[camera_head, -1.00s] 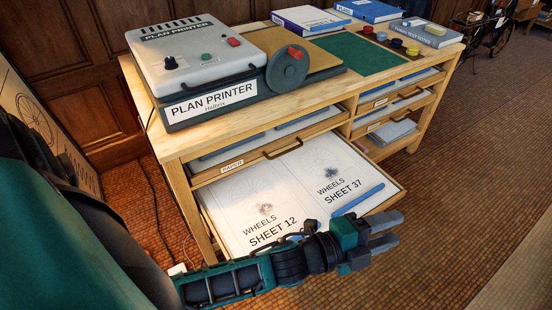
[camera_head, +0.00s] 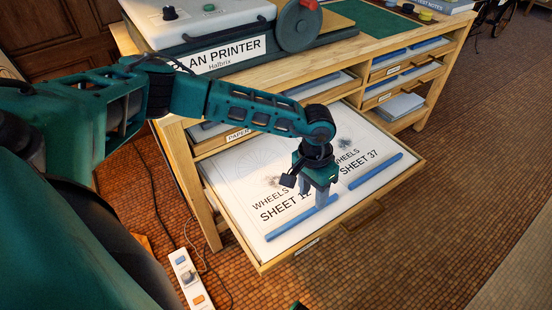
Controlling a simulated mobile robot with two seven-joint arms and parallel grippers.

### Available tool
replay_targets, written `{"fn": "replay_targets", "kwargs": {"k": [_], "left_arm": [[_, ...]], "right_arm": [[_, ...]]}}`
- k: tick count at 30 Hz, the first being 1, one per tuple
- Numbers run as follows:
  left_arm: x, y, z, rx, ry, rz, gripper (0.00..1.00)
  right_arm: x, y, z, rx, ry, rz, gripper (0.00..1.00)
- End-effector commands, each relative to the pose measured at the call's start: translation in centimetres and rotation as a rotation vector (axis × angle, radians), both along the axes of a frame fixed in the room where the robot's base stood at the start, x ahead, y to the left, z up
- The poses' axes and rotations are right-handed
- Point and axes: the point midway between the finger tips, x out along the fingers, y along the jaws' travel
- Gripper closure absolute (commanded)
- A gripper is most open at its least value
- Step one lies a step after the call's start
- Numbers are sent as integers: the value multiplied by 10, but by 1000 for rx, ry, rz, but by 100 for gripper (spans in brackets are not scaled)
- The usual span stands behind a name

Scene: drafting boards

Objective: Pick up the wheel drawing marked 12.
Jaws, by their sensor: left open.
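The wheel drawing marked Sheet 12 (camera_head: 262,222) lies flat in the left half of a pulled-out drawer (camera_head: 412,168). A blue strip (camera_head: 290,225) runs along its front edge. The wheel drawing marked Sheet 37 (camera_head: 378,147) lies to its right, with its own blue strip (camera_head: 375,171). My left gripper (camera_head: 322,202) points down with open fingers at the right end of the Sheet 12 strip. It covers part of the number. I cannot tell whether the fingers touch the strip or sheet. My right gripper is not in view.
The plan printer (camera_head: 215,55) stands on the wooden cabinet (camera_head: 330,66) above the drawer. Shelves with blue-edged paper (camera_head: 405,105) are at the right. A power strip (camera_head: 190,280) and cables lie on the floor at lower left. The floor at right is clear.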

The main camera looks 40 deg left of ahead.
Motion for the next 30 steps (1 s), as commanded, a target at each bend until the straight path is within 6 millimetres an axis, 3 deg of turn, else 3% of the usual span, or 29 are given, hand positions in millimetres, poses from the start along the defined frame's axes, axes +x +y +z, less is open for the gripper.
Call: {"fn": "replay_targets", "kwargs": {"k": [2, 5, 13, 20, 30], "left_arm": [[8, 18, 0, 62, -21, -50, 54], [11, 27, -8, 95, -28, -77, 54], [10, 26, -59, 93, -28, -78, 54], [11, 25, -77, 90, -30, -80, 54], [13, 21, -123, 91, -28, -78, 54]], "right_arm": [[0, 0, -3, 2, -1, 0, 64], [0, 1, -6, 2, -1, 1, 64], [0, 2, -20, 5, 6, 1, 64], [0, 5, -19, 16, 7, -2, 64], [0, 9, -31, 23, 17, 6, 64]]}}
